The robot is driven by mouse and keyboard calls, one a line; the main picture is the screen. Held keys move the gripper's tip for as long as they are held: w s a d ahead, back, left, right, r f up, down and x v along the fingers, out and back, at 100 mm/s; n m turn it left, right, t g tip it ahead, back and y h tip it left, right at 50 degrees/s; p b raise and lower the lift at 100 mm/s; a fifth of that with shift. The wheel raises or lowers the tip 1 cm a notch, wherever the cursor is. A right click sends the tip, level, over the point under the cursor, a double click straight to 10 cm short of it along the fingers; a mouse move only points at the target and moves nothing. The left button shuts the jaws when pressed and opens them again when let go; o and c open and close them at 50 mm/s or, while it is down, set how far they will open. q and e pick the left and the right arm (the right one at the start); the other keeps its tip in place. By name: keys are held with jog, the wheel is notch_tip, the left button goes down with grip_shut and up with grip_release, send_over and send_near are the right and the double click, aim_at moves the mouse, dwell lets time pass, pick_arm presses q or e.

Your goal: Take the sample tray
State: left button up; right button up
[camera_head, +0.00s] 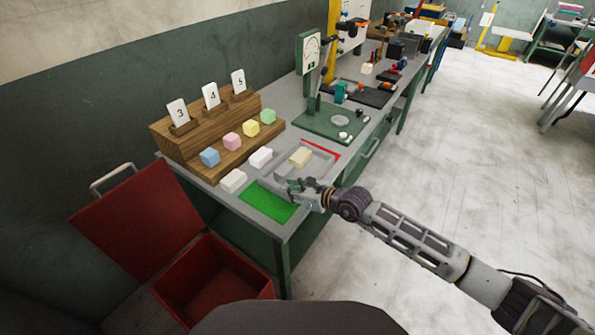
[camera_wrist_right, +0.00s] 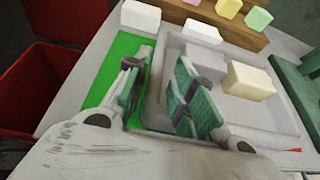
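The sample tray (camera_head: 322,165) is a shallow grey tray on the bench with a cream block (camera_head: 300,157) in it. In the right wrist view the tray (camera_wrist_right: 270,116) lies ahead and to the right, with the cream block (camera_wrist_right: 248,81) inside. My right gripper (camera_head: 291,184) is at the tray's near left side, beside the green mat. In the wrist view its two fingers (camera_wrist_right: 162,75) stand apart, one on each side of the tray's left wall. Whether they touch the wall is unclear. My left gripper is out of view.
A green mat (camera_head: 264,204) lies left of the tray. Two white blocks (camera_head: 233,180) (camera_head: 260,157) sit behind. A wooden stand (camera_head: 196,138) holds coloured blocks and number cards. An open red bin (camera_head: 265,291) is below left.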

aim_at(277, 186)
jog(key=shift+w+a, duration=0.15)
jog(key=shift+a, duration=0.05)
dwell(0.3)
jog(key=shift+x, duration=2.65)
jog(key=shift+c, duration=0.4)
grip_shut()
